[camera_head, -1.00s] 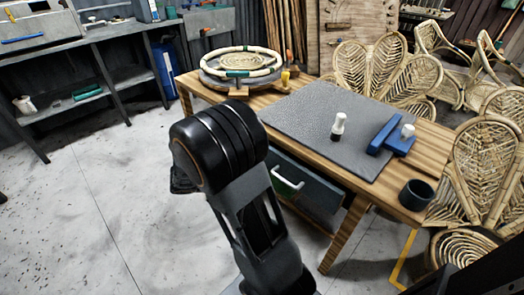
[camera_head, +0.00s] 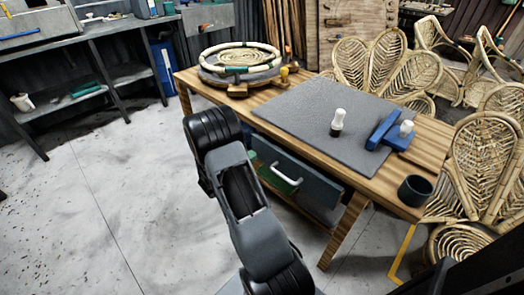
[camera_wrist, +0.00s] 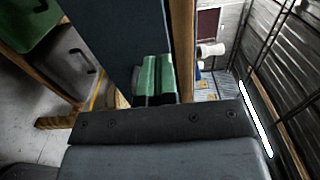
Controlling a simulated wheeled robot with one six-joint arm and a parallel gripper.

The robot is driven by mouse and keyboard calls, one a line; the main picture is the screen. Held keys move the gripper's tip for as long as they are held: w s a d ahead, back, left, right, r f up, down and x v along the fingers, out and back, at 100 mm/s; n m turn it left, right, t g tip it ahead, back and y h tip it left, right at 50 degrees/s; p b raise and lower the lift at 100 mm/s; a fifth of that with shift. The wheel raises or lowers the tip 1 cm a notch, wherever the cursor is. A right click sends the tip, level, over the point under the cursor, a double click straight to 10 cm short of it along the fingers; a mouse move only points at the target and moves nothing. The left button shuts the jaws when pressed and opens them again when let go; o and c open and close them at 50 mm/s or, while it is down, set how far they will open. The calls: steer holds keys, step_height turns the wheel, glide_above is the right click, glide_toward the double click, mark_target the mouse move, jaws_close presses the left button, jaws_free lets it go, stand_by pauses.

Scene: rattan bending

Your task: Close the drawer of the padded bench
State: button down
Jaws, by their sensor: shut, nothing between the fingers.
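The padded bench (camera_head: 433,143) is a wooden table with a grey pad (camera_head: 300,110) on top. Its drawer (camera_head: 318,187) has a grey front and a white bar handle (camera_head: 280,175), under the near edge. The front appears to stand out from the bench; how far is unclear. In the wrist view my gripper (camera_wrist: 158,62) shows two green fingertips side by side, shut and empty. They are close to a blue-grey panel (camera_wrist: 120,35), likely the drawer front; contact cannot be told. In the head view my arm covers the drawer's left end and most of the gripper.
A white-topped peg (camera_head: 338,118), a blue tool (camera_head: 382,131) and a dark cup (camera_head: 415,190) stand on the bench. A rattan ring form (camera_head: 240,60) is at its far end. Rattan chairs (camera_head: 478,160) crowd the right. The floor (camera_head: 120,200) at left is clear.

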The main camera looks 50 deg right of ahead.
mark_target(266, 145)
steer(key=shift+d+b, duration=0.5)
steer(key=shift+d, duration=2.55)
